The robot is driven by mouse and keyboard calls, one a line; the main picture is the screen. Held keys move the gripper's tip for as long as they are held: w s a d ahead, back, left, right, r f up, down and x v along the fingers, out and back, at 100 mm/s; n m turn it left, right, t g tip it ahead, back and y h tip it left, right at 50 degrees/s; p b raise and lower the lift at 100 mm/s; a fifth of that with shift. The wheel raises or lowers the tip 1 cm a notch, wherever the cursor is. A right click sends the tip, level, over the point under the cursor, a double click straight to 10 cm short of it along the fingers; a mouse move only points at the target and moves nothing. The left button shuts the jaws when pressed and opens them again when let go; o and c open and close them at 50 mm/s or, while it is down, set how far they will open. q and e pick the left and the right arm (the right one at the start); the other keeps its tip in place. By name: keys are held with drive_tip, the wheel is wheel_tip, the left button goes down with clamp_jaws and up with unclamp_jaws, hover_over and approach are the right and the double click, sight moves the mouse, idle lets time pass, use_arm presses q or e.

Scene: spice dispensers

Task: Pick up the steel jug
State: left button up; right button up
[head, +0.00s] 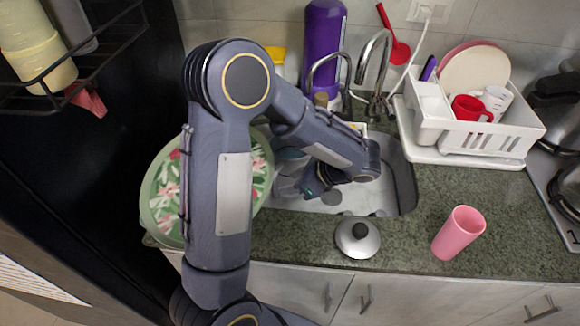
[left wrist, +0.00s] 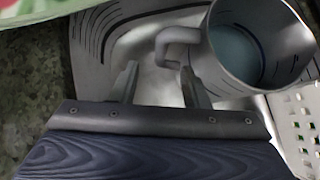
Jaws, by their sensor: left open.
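The steel jug (left wrist: 262,84) shows in the left wrist view at the upper right, its open mouth facing the camera and a bluish inside showing. Its handle (left wrist: 172,37) sticks out to the left. My left gripper (left wrist: 160,80) is open, with its two fingers pointing toward the handle. The handle's lower end is near the right finger; I cannot tell if they touch. In the head view my left gripper (head: 318,192) reaches down into the sink, and my arm hides much of what is there. My right gripper is not in view.
The sink (head: 408,185) has steel walls and taps (head: 375,70) behind it. A green floral plate (head: 160,195) stands at its left. A pot lid (head: 358,238) and a pink cup (head: 459,233) are on the counter in front. A white dish rack (head: 490,138) stands right.

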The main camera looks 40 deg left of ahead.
sight(277, 185)
use_arm(q)
drive_tip(key=x, duration=0.5)
drive_tip(key=shift+a+r, duration=0.1)
drive_tip(key=shift+a, duration=0.1)
drive_tip(key=shift+c, duration=0.4)
clamp_jaws()
drive_tip(key=shift+w+r, duration=0.15)
idle(0.6)
